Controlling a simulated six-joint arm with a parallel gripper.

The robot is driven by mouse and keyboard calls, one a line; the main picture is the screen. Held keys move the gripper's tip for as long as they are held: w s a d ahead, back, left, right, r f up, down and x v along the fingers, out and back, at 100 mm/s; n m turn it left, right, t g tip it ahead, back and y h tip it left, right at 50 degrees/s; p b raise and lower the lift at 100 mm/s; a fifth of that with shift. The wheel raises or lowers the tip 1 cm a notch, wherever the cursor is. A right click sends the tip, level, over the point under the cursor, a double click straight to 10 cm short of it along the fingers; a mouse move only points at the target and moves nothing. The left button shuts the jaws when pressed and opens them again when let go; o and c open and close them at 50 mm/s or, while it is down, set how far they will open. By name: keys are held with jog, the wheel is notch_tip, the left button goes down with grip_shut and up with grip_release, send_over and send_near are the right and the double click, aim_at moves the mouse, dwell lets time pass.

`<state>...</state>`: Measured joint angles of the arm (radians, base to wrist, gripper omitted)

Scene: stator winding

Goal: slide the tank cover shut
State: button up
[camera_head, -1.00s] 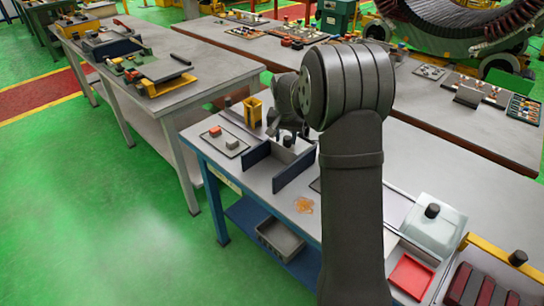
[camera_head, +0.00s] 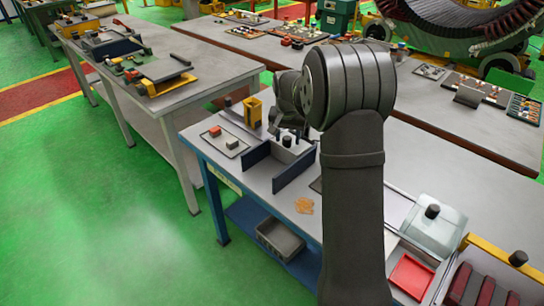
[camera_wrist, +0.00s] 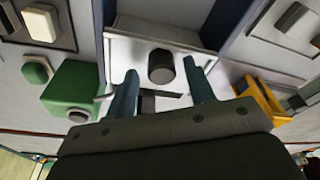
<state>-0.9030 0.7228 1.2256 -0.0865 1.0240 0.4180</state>
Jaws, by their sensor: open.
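The tank cover is a pale plate (camera_wrist: 135,51) with a black round knob (camera_wrist: 160,66), lying between two dark blue walls in the wrist view. In the head view the knob (camera_head: 287,141) shows at the far end of the blue-walled tank (camera_head: 296,168), below my wrist. My gripper (camera_wrist: 160,75) is open, with one finger on each side of the knob. I cannot tell whether the fingers touch it. My arm hides part of the tank in the head view.
A yellow holder (camera_head: 253,112) and a tray with red and grey blocks (camera_head: 224,141) stand left of the tank. A green block (camera_wrist: 75,91) is at the left in the wrist view. A clear box with a black knob (camera_head: 433,211) and a red tray (camera_head: 411,276) are to the right.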

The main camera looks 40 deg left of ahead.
aim_at(288, 136)
jog(key=shift+w+a+r, duration=0.1)
jog(key=shift+r, duration=2.15)
jog(key=shift+f, duration=0.1)
jog(key=shift+f, duration=2.25)
